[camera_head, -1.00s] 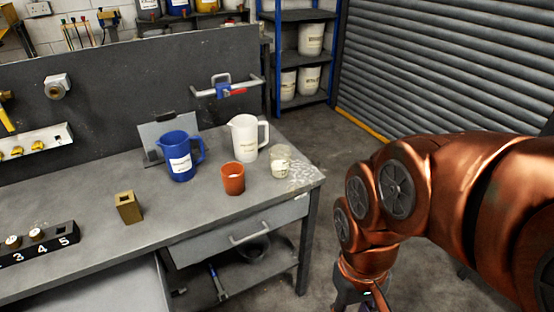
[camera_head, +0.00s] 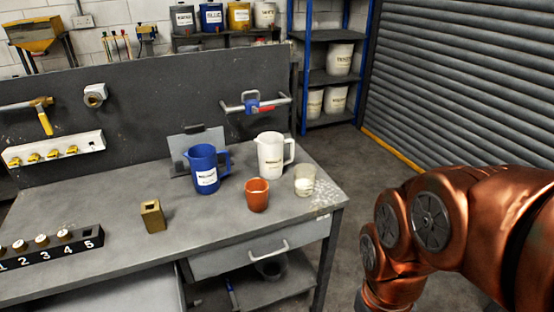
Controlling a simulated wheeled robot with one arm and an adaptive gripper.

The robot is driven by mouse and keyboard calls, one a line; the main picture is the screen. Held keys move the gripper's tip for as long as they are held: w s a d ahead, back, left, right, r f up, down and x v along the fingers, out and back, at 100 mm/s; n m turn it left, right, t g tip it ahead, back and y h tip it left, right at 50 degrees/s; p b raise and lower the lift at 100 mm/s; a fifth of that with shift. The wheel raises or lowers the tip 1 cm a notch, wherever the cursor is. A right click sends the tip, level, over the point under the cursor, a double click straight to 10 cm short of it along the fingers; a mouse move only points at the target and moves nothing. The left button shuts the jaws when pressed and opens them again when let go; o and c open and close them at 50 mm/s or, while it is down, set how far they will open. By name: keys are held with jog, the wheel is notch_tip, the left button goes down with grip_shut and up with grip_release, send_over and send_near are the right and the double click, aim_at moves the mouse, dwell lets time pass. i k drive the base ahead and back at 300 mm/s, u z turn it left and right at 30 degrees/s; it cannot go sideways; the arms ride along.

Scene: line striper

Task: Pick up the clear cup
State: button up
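The clear cup (camera_head: 304,181) stands upright near the right end of the grey workbench (camera_head: 110,248). It is see-through, with something whitish in it. An orange cup (camera_head: 257,196) stands to its left and nearer the front, and a white jug (camera_head: 271,156) stands just behind and left of it. My copper-coloured arm (camera_head: 460,225) reaches in from the right, over the floor beside the bench. My gripper is below the picture's lower edge and out of view.
A blue jug (camera_head: 206,169) and a small brass block (camera_head: 152,215) stand further left on the bench. A numbered black holder (camera_head: 50,248) is at the left front. A pale worn patch marks the bench's right corner. Blue shelving (camera_head: 333,75) stands behind, and open floor lies to the right.

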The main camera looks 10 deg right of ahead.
aim_at(304, 174)
jog(key=u, duration=3.2)
jog(key=k, duration=0.65)
jog(key=z, duration=1.4)
